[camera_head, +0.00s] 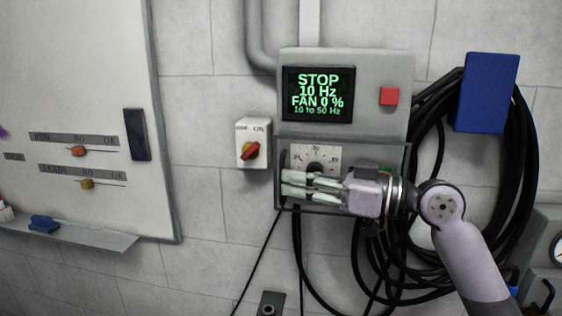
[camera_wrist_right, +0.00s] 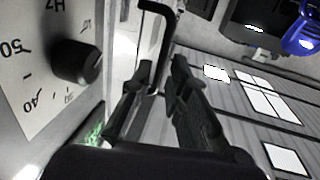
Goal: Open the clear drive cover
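The clear drive cover (camera_head: 400,160) is a see-through panel in a dark frame over the lower half of the grey drive box; it looks closed. Behind it is a dial (camera_head: 316,166), also large in the wrist view (camera_wrist_right: 78,62). A black bar handle (camera_head: 284,160) stands at the cover's left side. My right gripper (camera_head: 284,182) is in front of the cover, fingers pointing left and apart. In the wrist view the handle (camera_wrist_right: 165,30) runs down between the two fingertips (camera_wrist_right: 162,72); whether either finger touches it is unclear. My left gripper is not in view.
Above the cover are a green-lettered display (camera_head: 318,94) reading STOP and a red button (camera_head: 389,96). A red-handled switch (camera_head: 251,150) is close to the left. Coiled black cables (camera_head: 523,150) hang at the right, with a blue block (camera_head: 487,92). A whiteboard (camera_head: 75,90) is far left.

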